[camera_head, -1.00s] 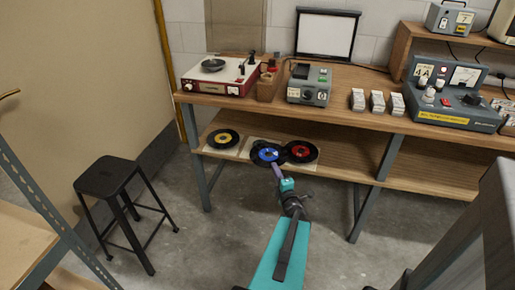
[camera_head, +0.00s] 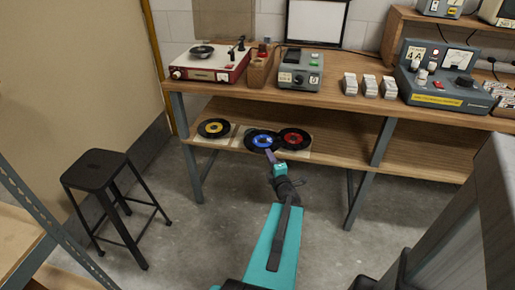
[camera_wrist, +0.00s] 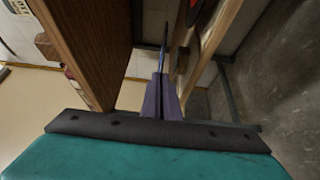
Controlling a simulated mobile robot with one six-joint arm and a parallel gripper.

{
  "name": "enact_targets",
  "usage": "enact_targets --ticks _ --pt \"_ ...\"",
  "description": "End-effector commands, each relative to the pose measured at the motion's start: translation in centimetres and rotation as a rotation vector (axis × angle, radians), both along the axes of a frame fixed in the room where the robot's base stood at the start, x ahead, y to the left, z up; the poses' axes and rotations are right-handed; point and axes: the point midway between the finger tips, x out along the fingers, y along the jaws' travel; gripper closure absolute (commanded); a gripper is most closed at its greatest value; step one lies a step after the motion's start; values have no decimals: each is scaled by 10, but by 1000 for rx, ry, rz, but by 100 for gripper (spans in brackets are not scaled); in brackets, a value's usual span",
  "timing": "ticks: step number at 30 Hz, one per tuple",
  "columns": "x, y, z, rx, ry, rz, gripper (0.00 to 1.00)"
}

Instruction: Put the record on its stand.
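A black record with a blue label (camera_head: 262,141) is over the lower shelf, overlapping the left edge of a record with a red label (camera_head: 294,139). My gripper (camera_head: 270,154) reaches in from the front to the blue record's near edge. In the wrist view, my purple fingers (camera_wrist: 163,92) are close together on the thin, edge-on blue record (camera_wrist: 165,44), which appears apart from the shelf. A record with a yellow label (camera_head: 214,128) lies to the left. I cannot surely identify the stand; a small wooden holder (camera_head: 260,72) stands on the bench.
The bench top (camera_head: 325,93) overhangs the lower shelf (camera_head: 345,140). A red record player (camera_head: 208,75) and a grey device (camera_head: 300,80) stand on top. A metal leg (camera_head: 382,142) is right of the records. A black stool (camera_head: 95,170) stands left; the shelf's right part is bare.

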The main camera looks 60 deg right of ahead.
Motion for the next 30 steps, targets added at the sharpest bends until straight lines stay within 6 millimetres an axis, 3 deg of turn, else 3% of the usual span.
enact_targets --ticks 30 --pt "38 -30 -8 -1 0 5 100"
